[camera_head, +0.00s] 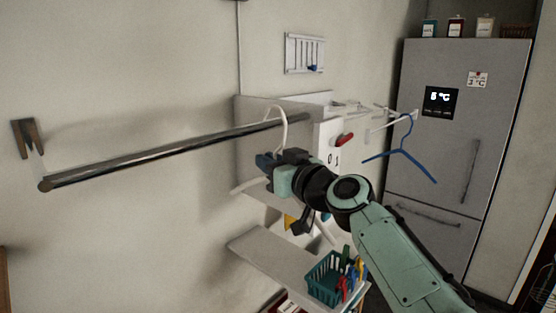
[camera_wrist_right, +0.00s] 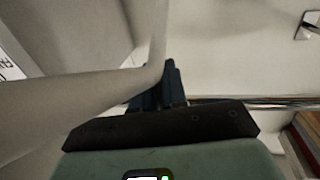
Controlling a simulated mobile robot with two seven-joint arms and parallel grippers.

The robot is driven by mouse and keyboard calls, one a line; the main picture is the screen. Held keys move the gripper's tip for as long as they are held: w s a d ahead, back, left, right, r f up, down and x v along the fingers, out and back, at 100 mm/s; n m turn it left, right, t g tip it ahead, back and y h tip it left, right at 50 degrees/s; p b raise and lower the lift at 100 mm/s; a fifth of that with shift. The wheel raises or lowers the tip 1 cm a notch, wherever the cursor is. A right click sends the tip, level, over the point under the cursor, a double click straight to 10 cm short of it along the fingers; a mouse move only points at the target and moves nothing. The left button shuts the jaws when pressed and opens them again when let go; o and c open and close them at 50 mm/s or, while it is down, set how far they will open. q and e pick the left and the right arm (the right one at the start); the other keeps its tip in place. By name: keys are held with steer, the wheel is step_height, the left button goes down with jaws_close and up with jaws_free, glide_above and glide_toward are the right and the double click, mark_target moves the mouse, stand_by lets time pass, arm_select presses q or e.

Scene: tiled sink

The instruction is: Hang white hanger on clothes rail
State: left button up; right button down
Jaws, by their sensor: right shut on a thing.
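The white hanger (camera_head: 249,185) is held in my right gripper (camera_head: 267,164), which is shut on it just below the rail's right part. Its hook curves up at the level of the clothes rail (camera_head: 150,155) and overlaps it in the head view; I cannot tell whether it rests on the rail. The gripper hides the hanger's middle. In the right wrist view, the white hanger (camera_wrist_right: 90,100) fills the left side close to the fingers (camera_wrist_right: 158,84), and the metal rail (camera_wrist_right: 270,102) shows behind at right. My left gripper is not in view.
A blue hanger (camera_head: 402,152) hangs from a white rack (camera_head: 375,108) at right. A shelf (camera_head: 262,255) below holds a green basket (camera_head: 325,280) of pegs. A grey fridge (camera_head: 455,150) stands at right.

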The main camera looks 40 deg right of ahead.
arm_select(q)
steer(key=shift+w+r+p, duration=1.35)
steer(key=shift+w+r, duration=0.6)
arm_select(e)
steer(key=shift+w+a+r, duration=0.1)
steer(key=shift+w, duration=1.25)
steer(key=shift+w+a+r, duration=0.1)
steer(key=shift+w, duration=1.2)
step_height(320, 180, down, 2)
steer(key=shift+s+f+b, duration=0.15)
steer(key=shift+b, duration=0.7)
steer(key=shift+s+f, duration=0.15)
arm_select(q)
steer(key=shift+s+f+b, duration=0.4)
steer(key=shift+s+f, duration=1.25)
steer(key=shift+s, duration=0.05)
arm_select(e)
steer(key=shift+w+f, duration=0.3)
steer(key=shift+s, duration=0.1)
steer(key=c, duration=1.1)
jaws_free()
